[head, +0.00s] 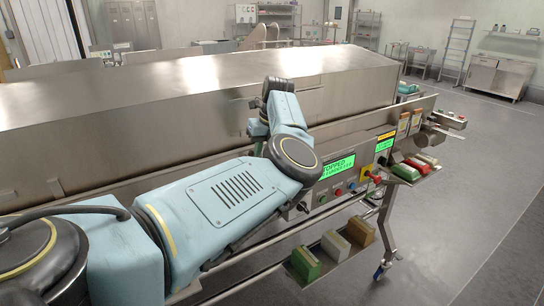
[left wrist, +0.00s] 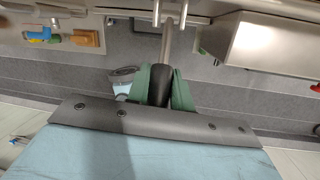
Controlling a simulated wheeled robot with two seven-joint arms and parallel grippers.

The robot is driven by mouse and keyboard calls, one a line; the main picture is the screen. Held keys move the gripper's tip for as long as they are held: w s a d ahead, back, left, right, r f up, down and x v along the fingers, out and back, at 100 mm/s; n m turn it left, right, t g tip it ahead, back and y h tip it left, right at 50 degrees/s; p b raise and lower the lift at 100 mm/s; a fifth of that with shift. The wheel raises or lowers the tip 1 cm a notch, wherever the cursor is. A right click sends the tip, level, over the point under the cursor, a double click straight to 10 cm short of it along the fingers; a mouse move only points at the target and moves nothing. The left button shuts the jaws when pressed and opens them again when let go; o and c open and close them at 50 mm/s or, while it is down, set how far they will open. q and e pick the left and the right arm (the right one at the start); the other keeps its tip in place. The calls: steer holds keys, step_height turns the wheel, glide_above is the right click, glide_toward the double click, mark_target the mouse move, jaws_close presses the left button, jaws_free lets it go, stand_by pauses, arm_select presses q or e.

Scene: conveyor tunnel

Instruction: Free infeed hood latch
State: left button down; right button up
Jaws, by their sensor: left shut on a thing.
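The long steel hood (head: 190,85) of the tunnel runs across the head view, its lid down. My left arm reaches over to its near side. My left gripper (head: 258,130) is mostly hidden behind its own wrist in the head view. In the left wrist view, its green fingers (left wrist: 161,88) are shut around a black grip on a metal rod (left wrist: 168,42), seemingly the latch handle (left wrist: 159,85). The rod runs up between two small steel posts. How far the latch is turned cannot be told. My right gripper is not in view.
A control panel with a green screen (head: 338,167) and several buttons sits right of my wrist. The grey floor (head: 470,220) at the right is clear.

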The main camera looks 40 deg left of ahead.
arm_select(q)
steer(key=shift+a+r, duration=0.15)
stand_by(0.3)
steer(key=c, duration=1.2)
jaws_free()
steer(key=shift+c, duration=0.2)
steer(key=b+v, duration=0.2)
steer(key=v, duration=1.1)
steer(key=shift+r, duration=0.15)
steer(key=shift+a, duration=0.2)
